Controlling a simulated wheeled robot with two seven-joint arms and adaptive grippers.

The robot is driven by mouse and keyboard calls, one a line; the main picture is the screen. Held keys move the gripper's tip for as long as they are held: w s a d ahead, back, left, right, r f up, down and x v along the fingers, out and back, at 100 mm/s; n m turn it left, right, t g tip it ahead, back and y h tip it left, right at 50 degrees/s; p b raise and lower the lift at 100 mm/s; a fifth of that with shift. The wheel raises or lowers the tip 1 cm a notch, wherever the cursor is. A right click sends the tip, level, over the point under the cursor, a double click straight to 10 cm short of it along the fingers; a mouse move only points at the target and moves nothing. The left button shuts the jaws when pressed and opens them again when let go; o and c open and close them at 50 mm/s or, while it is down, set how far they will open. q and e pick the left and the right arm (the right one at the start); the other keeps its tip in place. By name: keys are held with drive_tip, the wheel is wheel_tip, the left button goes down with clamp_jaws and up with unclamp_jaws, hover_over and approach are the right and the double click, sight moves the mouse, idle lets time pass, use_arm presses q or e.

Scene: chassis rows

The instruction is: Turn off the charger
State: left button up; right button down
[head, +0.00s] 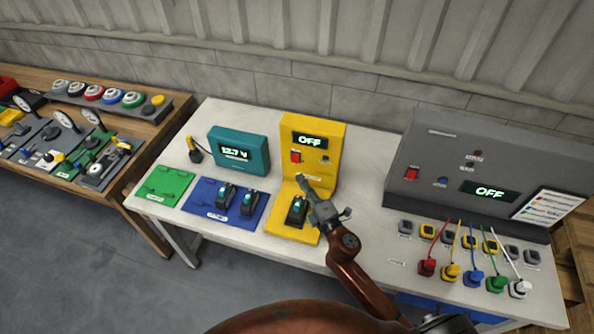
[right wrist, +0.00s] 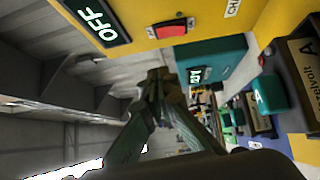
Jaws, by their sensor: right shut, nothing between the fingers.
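The yellow charger (head: 334,160) stands upright at the back of the white table. Its display (head: 309,141) reads OFF, and a red switch (head: 296,157) sits below it. In the right wrist view the OFF display (right wrist: 101,18) and red switch (right wrist: 172,28) are close, at the top. My right gripper (head: 302,181) is shut and empty just in front of the charger, below the switch. Its fingertips (right wrist: 162,80) appear apart from the switch in the wrist view. A black battery (head: 297,210) with a teal top sits on the charger's yellow base, partly beside my gripper. My left gripper is not in view.
A teal voltmeter (head: 240,153) reading about 12.7 V stands left. A blue mat (head: 215,213) with two batteries and a green mat (head: 165,183) lie before it. A grey console (head: 450,150) showing OFF, with several coloured plugs before it, stands right.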

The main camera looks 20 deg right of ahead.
drive_tip(key=shift+s+d+r, duration=0.1)
drive_tip(key=shift+s+d, duration=0.05)
drive_tip(key=shift+s, duration=0.9)
drive_tip(key=shift+s+d+r, duration=0.1)
drive_tip(key=shift+s+d, duration=0.05)
drive_tip(key=shift+s, duration=0.85)
